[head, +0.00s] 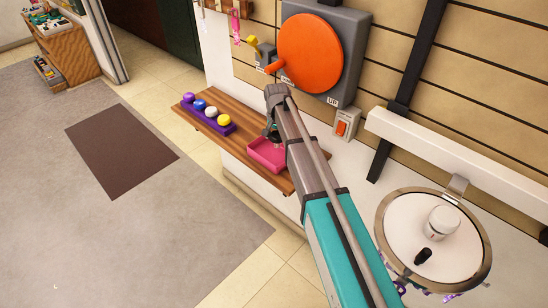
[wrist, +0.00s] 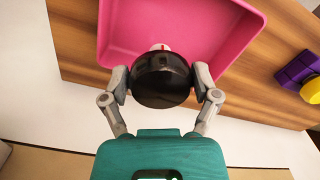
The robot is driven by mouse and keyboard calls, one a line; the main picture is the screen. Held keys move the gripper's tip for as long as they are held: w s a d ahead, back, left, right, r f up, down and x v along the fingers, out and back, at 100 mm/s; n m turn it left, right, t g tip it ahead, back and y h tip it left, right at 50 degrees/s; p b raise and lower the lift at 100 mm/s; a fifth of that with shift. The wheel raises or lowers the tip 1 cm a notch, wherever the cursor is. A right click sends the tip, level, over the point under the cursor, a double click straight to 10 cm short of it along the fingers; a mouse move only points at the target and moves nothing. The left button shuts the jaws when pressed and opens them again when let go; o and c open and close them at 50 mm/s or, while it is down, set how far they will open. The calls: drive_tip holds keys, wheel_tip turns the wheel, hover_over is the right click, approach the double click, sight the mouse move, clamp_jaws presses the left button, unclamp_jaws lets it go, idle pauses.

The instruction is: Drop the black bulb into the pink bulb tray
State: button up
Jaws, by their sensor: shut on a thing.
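The black bulb (wrist: 162,82) is round and glossy, with a pale base pointing away from the gripper. My gripper (wrist: 161,90) is shut on it, one finger on each side. In the wrist view the bulb overlaps the near edge of the pink bulb tray (wrist: 235,45), a shallow open tray with no bulb visible inside. In the head view the tray (head: 262,160) sits on a wooden shelf, partly hidden by my arm. My gripper (head: 273,132) is at the tray there, and the bulb cannot be made out clearly.
A purple holder (head: 221,127) with several coloured bulbs stands left on the wooden shelf (head: 205,122). An orange disc (head: 310,53) on a grey panel is on the wall behind. A switch (head: 344,126) is below it. A round white fixture (head: 437,245) is at lower right.

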drive_tip(key=shift+f+b, duration=0.85)
drive_tip(key=shift+f, duration=0.35)
drive_tip(key=o, duration=1.1)
drive_tip(key=shift+c, duration=0.2)
